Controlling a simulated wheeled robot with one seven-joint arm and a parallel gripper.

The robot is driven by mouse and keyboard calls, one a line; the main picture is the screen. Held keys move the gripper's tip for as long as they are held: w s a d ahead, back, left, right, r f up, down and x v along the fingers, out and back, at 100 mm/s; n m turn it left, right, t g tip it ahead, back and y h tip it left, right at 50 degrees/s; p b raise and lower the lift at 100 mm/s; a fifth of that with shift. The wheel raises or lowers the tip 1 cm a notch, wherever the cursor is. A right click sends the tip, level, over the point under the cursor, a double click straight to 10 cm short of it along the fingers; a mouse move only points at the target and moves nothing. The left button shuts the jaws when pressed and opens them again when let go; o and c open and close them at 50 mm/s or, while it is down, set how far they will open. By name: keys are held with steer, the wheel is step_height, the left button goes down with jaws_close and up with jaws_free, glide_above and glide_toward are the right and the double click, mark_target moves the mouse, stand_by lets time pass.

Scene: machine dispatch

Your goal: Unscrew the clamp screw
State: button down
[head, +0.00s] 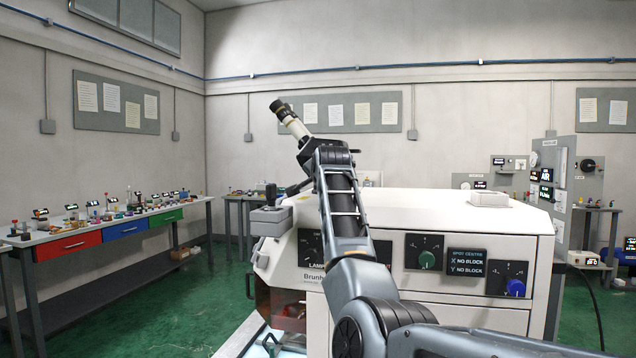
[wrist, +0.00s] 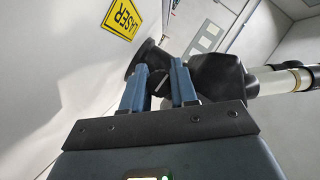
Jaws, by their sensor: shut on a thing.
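In the wrist view my gripper (wrist: 160,80) has its two blue fingers close around a small dark knob with a pale line across it, which I take to be the clamp screw (wrist: 158,84). The knob is partly covered by the fingers. Behind it is a black round mount (wrist: 150,56). A black housing (wrist: 220,72) with a white and black eyepiece tube (wrist: 285,80) stands to the right of the fingers. In the head view the tilted eyepiece tube (head: 291,120) rises above the machine. My arm hides the screw and fingers there.
The white machine (head: 460,212) has a front panel with a green knob (head: 427,260) and a blue knob (head: 516,288). A yellow laser sign (wrist: 122,18) is on its surface. A joystick box (head: 270,218) sits at its left. A bench with drawers (head: 75,243) lines the left wall.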

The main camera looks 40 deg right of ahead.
steer(key=n+g+h, duration=0.1)
steer(key=n+g, duration=0.1)
steer(key=n, duration=0.1)
steer(key=shift+g, duration=0.3)
steer(key=n+g+h, duration=0.1)
steer(key=n+g, duration=0.1)
steer(key=n, duration=0.1)
steer(key=n+g+h, duration=0.1)
steer(key=n+g, duration=0.1)
steer(key=n, duration=0.1)
steer(key=shift+h, duration=0.4)
steer(key=shift+n+g+h, duration=0.8)
steer(key=shift+n+h, duration=0.1)
steer(key=shift+n, duration=0.5)
steer(key=c, duration=1.2)
jaws_free()
steer(key=shift+o, duration=0.2)
